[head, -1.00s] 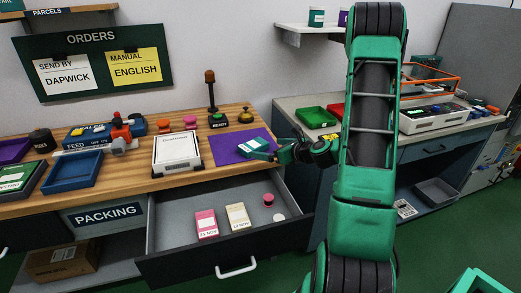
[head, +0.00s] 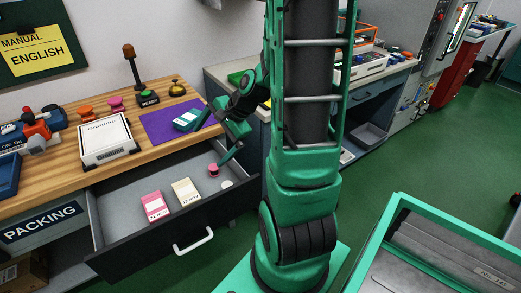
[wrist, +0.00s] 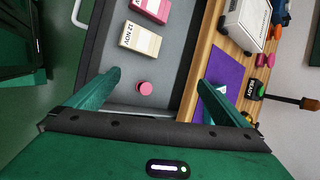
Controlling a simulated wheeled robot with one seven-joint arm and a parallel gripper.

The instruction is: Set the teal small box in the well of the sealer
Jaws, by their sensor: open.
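The teal small box (head: 186,120), with a white label, lies on the purple mat (head: 158,127) on the wooden bench. In the wrist view one finger partly hides it (wrist: 221,90). My gripper (head: 217,131) is open and empty. It hangs beside the mat's right edge, over the right end of the open drawer, apart from the box. In the wrist view the gripper (wrist: 160,80) has a pink knob-like piece in the drawer between its fingers. A blue device with an orange-red part (head: 35,128), seemingly the sealer, is at the left edge; its well cannot be made out.
The open drawer (head: 125,208) holds a pink carton (head: 155,206), a cream carton (head: 186,191) and the pink piece (head: 213,170). A white device (head: 107,140), a lamp post (head: 135,67) and a bell (head: 177,88) stand on the bench. A blue tray (head: 8,176) is at left.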

